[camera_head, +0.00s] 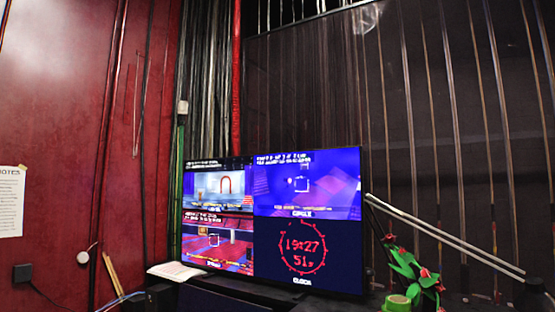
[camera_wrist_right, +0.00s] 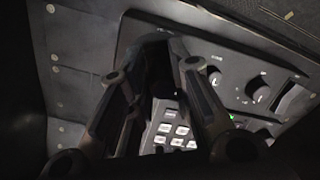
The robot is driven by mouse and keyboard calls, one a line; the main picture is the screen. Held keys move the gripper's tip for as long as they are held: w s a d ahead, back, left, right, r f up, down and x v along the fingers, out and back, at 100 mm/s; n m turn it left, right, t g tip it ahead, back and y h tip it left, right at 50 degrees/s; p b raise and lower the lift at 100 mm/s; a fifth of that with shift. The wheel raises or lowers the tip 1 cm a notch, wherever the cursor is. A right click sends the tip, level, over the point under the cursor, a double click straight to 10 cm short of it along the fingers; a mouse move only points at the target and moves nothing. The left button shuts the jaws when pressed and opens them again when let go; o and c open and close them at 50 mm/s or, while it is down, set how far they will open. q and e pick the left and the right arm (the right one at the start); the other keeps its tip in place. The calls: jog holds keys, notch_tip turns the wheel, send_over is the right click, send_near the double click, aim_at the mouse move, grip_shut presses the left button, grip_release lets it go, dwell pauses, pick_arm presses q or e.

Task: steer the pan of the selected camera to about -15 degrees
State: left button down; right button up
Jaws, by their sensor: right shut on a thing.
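A monitor (camera_head: 312,262) in the head view has several panes. The upper left camera pane (camera_head: 217,190) shows a red arch. The upper right camera pane (camera_head: 306,184) is blue with a small white square marker. The lower left camera pane (camera_head: 218,241) shows a red floor and a similar marker. The small pane text is too blurred to read, so I cannot tell the pan value. In the right wrist view my right gripper (camera_wrist_right: 160,75) is over a dark control panel (camera_wrist_right: 210,48), its fingers closed around a dark part too shaded to make out. My left gripper is out of view.
The panel has a keypad with pale buttons (camera_wrist_right: 176,133), round knobs (camera_wrist_right: 257,92) and a green light (camera_wrist_right: 231,117). The lower right monitor pane is a red clock (camera_head: 303,246). An open book (camera_head: 176,271) and a plant with red flowers (camera_head: 412,270) flank the monitor.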

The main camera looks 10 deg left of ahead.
jog(key=shift+s, duration=0.1)
dwell(0.5)
jog(key=shift+s+d+p, duration=0.1)
jog(key=shift+d+p, duration=0.05)
jog(key=shift+p, duration=0.2)
jog(key=shift+d, duration=0.1)
jog(key=shift+c, duration=0.3)
jog(key=o, duration=0.6)
